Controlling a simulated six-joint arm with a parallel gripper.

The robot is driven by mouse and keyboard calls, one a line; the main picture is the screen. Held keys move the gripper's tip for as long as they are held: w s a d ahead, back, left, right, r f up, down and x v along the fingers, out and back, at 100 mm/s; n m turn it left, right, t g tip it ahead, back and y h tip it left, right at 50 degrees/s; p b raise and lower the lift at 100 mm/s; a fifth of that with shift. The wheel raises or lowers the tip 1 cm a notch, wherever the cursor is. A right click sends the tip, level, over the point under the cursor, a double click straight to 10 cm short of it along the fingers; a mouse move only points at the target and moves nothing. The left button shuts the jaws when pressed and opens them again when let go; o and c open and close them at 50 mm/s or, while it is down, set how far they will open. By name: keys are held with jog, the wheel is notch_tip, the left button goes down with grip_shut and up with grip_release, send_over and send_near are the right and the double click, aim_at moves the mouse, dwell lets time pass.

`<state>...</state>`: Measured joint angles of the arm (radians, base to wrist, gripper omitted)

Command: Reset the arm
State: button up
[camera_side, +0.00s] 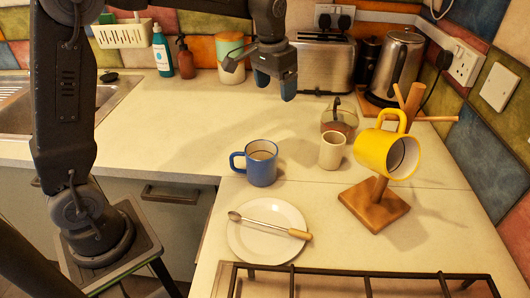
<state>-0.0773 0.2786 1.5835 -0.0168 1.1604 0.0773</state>
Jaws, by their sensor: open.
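My gripper (274,86) hangs in the air in front of the toaster, pointing down over the back of the worktop. Its two fingers are apart with nothing between them. It is well above and behind the blue mug (262,165), which stands upright on the worktop with its handle to the left. A yellow mug (372,152) is on the wooden mug tree (375,207), tilted with its mouth to the right. A white plate (262,246) lies at the front with a wooden-handled spoon (270,226) across it. My gripper touches none of these.
A cream cup (332,150) and a glass jar (339,118) stand near the mug tree. The toaster (323,64) and kettle (398,62) are at the back. The worktop left of the blue mug is clear.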

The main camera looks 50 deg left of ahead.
jog(key=s+d+t, duration=0.3)
jog(key=s+t, duration=0.1)
jog(key=s, duration=2.1)
jog(key=shift+d+r, duration=0.15)
jog(key=shift+r, duration=0.2)
